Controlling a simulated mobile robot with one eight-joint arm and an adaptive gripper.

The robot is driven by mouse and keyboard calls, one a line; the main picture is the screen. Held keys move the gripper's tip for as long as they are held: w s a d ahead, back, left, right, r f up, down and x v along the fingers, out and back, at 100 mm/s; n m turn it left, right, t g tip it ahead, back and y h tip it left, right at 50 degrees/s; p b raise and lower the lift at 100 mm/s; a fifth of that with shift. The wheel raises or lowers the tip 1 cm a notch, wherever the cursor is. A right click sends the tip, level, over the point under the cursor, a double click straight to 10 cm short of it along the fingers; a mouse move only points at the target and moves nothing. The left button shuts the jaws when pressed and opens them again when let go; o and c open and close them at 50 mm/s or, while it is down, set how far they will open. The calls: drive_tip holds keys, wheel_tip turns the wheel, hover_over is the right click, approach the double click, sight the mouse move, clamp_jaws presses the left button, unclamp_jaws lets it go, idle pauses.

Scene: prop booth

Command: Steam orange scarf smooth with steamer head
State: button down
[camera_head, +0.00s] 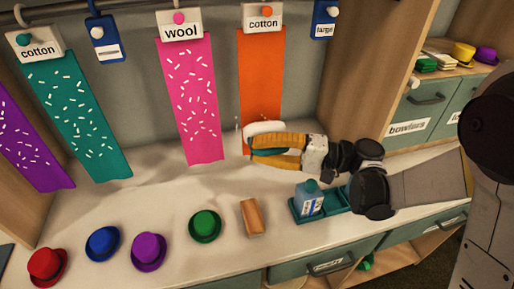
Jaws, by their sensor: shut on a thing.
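The orange scarf (262,75) hangs from the rail under a "cotton" tag (264,17). Its visible upper part is plain, without white marks. My gripper (268,143) reaches in from the right and is shut on the steamer head (264,127), a white and teal piece. The steamer head is in front of the scarf's lower end and hides part of it. A few faint pale marks show at the scarf's lower left edge. I cannot tell whether the steamer head touches the cloth.
Pink (190,95), teal (75,115) and purple (30,140) scarves with white dashes hang to the left. Several small hats, including a green one (205,225), and a wooden block (252,217) lie on the counter. A blue bottle (309,198) stands in a teal tray (337,199) below my arm.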

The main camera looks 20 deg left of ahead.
drive_tip(key=s+d, duration=0.8)
drive_tip(key=s, duration=0.4)
drive_tip(key=shift+s+b, duration=0.4)
drive_tip(key=shift+b, duration=0.05)
